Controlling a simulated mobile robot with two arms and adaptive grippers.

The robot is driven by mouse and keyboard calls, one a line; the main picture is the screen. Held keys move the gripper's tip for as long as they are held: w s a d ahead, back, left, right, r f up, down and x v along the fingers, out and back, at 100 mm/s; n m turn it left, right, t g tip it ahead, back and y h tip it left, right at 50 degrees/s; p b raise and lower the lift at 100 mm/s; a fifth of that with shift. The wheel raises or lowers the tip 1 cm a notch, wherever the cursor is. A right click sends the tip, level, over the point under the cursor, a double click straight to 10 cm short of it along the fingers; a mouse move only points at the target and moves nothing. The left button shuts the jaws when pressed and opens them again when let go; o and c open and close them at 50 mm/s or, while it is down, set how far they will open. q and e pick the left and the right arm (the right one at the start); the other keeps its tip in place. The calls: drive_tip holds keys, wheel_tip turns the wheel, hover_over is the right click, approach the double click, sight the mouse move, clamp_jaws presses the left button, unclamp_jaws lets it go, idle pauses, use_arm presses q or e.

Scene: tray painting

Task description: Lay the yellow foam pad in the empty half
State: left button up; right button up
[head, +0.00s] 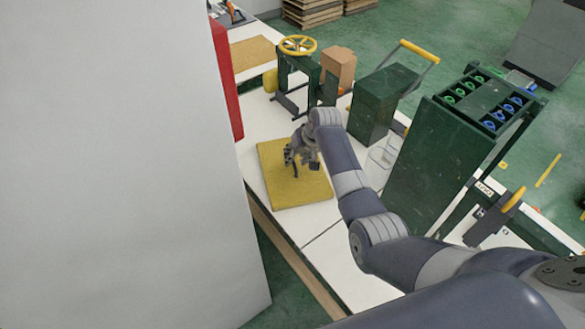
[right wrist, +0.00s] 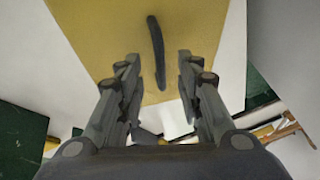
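The yellow foam pad (head: 300,193) appears to be the square mustard-yellow slab flat on the white bench top in the head view. It also fills the upper middle of the right wrist view (right wrist: 100,30). A dark, slightly curved strip (right wrist: 157,52) stands out against it, perhaps a handle. My right gripper (head: 300,165) is over the pad. In the right wrist view its fingers (right wrist: 158,65) are spread apart on either side of the strip, with gaps on both sides, holding nothing. My left gripper is not in view. I cannot make out a tray with an empty half.
A large pale grey surface (head: 110,160) fills the left, with a red panel (head: 227,80) at its edge. Behind the pad stand a green device with a yellow wheel (head: 298,45), a cardboard box (head: 339,66) and a green box (head: 380,105). A tan board (head: 252,54) lies farther back.

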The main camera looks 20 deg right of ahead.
drive_tip(key=shift+x, duration=1.45)
clamp_jaws()
